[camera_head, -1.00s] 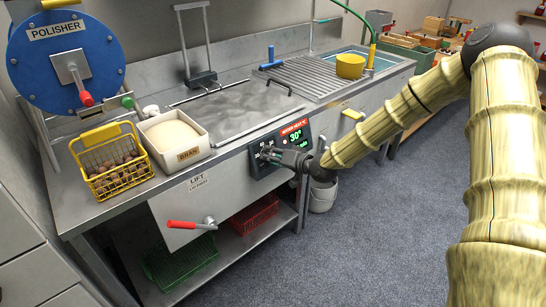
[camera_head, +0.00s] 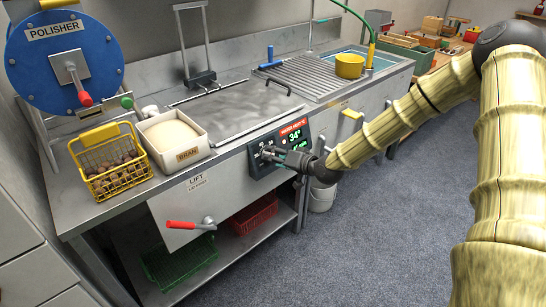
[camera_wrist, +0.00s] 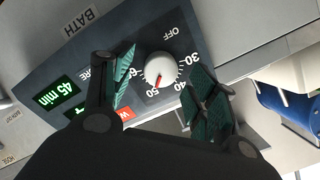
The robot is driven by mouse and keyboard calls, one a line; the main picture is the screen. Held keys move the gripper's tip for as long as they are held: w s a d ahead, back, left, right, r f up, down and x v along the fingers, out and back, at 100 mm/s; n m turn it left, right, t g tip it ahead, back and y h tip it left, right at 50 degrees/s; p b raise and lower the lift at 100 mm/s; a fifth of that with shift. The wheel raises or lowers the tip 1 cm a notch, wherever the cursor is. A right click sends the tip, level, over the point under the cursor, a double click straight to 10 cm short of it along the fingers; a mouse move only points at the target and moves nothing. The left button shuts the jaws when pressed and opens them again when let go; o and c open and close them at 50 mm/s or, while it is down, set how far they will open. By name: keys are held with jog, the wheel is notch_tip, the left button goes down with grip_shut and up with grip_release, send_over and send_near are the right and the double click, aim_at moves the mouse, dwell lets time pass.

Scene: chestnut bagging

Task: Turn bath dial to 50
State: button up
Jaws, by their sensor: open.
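The white round bath dial (camera_wrist: 161,67) shows in the wrist view on a dark control panel (camera_wrist: 135,40). Its red pointer is turned toward the 50 mark, on the side between 40 and 50. My gripper (camera_wrist: 162,58) is open, with one green-padded finger on each side of the dial and visible gaps to it. In the head view my gripper (camera_head: 272,154) is at the front of the panel (camera_head: 259,165) and hides the dial. The red-labelled display (camera_head: 295,137) reads 34° in green.
The panel is on the front of the steel bath counter (camera_head: 220,160). A lift crank with a red handle (camera_head: 183,225) sticks out to the left. A bran box (camera_head: 185,155) and a yellow basket of chestnuts (camera_head: 90,160) stand on top. A bucket (camera_head: 322,195) stands below.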

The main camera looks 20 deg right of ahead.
jog(key=v, duration=1)
dwell(0.5)
jog(key=s+a+f+n+g+h+p, duration=0.1)
jog(key=s+a+f+g+p, duration=0.15)
jog(key=s+a+f, duration=0.45)
jog(key=s+a+f+g+h+p, duration=0.15)
jog(key=s+f+g, duration=0.25)
jog(key=s+f, duration=0.5)
jog(key=s+a+f+n+g+h+p, duration=0.1)
jog(key=s+f+g, duration=0.2)
jog(key=s, duration=0.9)
jog(key=s+a+f+n+g+h+p, duration=0.1)
jog(key=s+a+f+n+g+h, duration=0.1)
jog(key=s+f, duration=0.5)
jog(key=s+g, duration=0.1)
jog(key=s, duration=0.5)
jog(key=shift+a, duration=0.25)
